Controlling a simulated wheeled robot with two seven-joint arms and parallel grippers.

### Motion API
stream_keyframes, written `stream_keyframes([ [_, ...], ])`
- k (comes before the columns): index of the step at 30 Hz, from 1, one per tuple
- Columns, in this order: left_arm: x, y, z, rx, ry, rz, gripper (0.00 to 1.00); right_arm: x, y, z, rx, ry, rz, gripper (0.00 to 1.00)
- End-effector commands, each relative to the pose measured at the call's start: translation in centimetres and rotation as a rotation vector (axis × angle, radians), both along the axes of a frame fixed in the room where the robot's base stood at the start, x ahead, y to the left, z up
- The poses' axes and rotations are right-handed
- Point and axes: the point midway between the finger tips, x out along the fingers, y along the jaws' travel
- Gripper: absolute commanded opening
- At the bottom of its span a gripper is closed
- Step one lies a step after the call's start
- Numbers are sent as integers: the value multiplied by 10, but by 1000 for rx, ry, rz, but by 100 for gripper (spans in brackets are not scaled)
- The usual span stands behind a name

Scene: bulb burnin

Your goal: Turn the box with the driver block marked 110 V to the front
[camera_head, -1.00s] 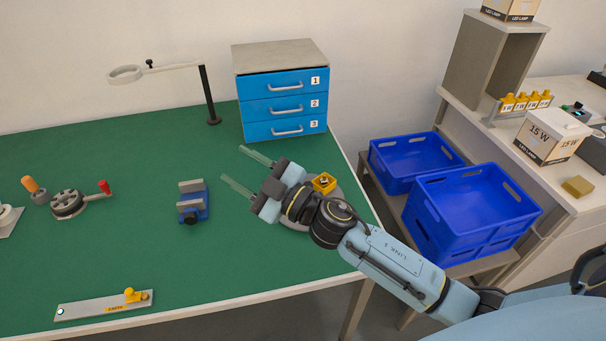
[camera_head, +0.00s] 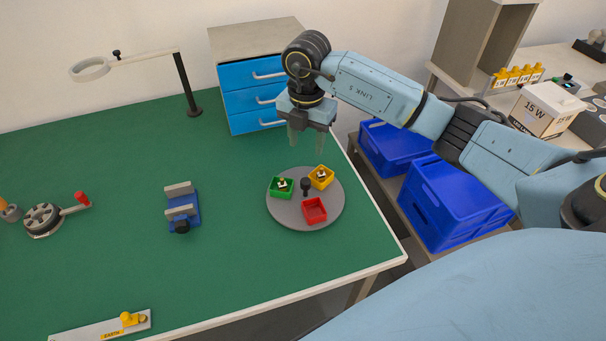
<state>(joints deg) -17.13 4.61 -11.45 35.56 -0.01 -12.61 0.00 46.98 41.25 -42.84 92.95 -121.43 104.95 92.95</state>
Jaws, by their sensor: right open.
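A round grey turntable (camera_head: 285,212) lies on the green bench near its right edge. It carries a green box (camera_head: 281,188) at left, a yellow box (camera_head: 322,177) at upper right and a red box (camera_head: 314,210) at the front. A dark knob (camera_head: 305,186) stands in the middle. The green and yellow boxes each hold a small block; its marking is too small to read. The red box looks empty. My right gripper (camera_head: 308,147) is open and empty, pointing down above and behind the turntable. My left gripper is not in view.
A blue drawer cabinet (camera_head: 245,77) stands behind my right gripper. A blue vise (camera_head: 182,208), a crank wheel (camera_head: 44,219), a lamp (camera_head: 186,85) and a strip marked EARTH (camera_head: 85,331) are on the bench. Blue crates (camera_head: 440,205) stand right of it. The front middle is clear.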

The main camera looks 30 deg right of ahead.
Motion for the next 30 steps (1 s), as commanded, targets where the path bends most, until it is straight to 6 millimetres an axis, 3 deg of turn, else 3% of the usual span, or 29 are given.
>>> stream_keyframes([
  [18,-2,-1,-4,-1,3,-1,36,-1,2,-114,4,5,3,47],
  [24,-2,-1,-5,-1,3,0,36,-1,1,-129,4,3,3,47],
  [30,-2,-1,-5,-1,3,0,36,-1,1,-130,4,1,4,47],
])
